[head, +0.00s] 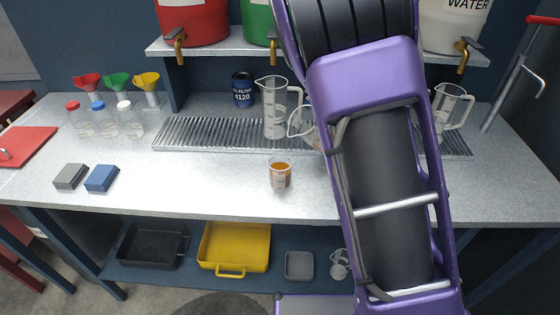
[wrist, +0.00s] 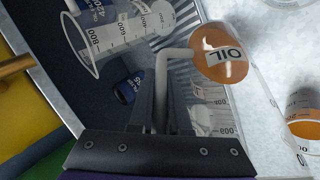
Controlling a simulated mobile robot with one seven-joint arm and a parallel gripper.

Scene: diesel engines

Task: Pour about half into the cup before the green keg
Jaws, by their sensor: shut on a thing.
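My gripper (wrist: 157,96) is shut on the white handle of a clear measuring jug (wrist: 212,118) in the wrist view. Amber liquid with the word OIL over it shows in this jug; whether the word is a label or a reflection I cannot tell. In the head view my arm hides the gripper and most of the held jug. A clear, empty-looking measuring jug (head: 275,112) stands upright on the grating below the green keg (head: 257,22). A small cup (head: 280,174) with amber liquid stands nearer on the bench; it also shows in the wrist view (wrist: 304,116).
A red keg (head: 192,22) and a white WATER keg (head: 454,26) stand on the shelf, with taps. Another clear jug (head: 452,108) is at the right of the grating (head: 200,134). Bottles, funnels, a filter can (head: 243,90) and two blocks are left. The front-left bench is largely clear.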

